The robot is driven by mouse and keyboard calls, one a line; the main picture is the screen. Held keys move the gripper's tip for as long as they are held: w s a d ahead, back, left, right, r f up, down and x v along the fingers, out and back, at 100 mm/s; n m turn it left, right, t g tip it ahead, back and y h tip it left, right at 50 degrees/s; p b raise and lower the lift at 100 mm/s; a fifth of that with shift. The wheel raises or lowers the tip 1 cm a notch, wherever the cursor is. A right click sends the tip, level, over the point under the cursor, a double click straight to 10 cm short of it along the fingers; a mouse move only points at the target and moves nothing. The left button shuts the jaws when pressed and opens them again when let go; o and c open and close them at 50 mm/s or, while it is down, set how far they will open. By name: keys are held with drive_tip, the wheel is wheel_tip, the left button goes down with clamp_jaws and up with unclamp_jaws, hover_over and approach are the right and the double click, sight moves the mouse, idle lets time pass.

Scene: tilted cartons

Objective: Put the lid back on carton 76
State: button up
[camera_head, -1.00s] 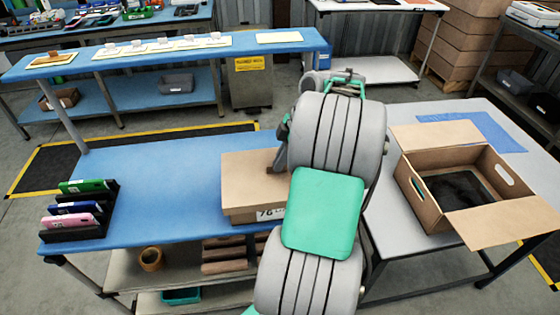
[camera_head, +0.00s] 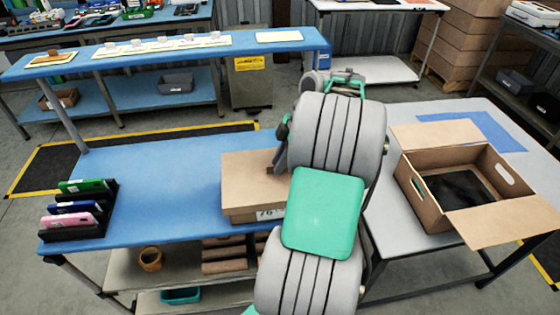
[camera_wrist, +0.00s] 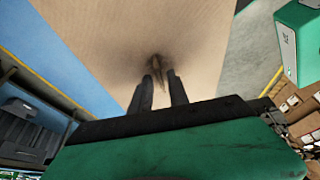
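Carton 76 (camera_head: 242,219) is a brown box on the blue table, its number label partly covered on the front. Its flat brown lid (camera_head: 245,180) lies over the top; I cannot tell whether it is fully seated. My gripper (camera_head: 275,168) is at the right part of the lid, mostly hidden behind my arm. In the wrist view, my two dark fingers (camera_wrist: 161,82) point down at the lid (camera_wrist: 110,30), close together around a small brown grip (camera_wrist: 157,66) on it. The fingers look shut on this grip. The carton's right side is hidden by my arm.
An open carton (camera_head: 425,205) with spread flaps and dark contents stands on the grey table at right. A rack (camera_head: 80,232) of coloured cases stands at the blue table's left end. The blue table (camera_head: 160,180) is clear between rack and carton.

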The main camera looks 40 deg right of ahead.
drive_tip(key=shift+o, duration=0.7)
drive_tip(key=w+a+r+p+v, duration=0.1)
drive_tip(key=a+p+v, duration=0.1)
drive_tip(key=p+v, duration=0.7)
drive_tip(key=v, duration=0.5)
drive_tip(key=shift+w+r, duration=0.1)
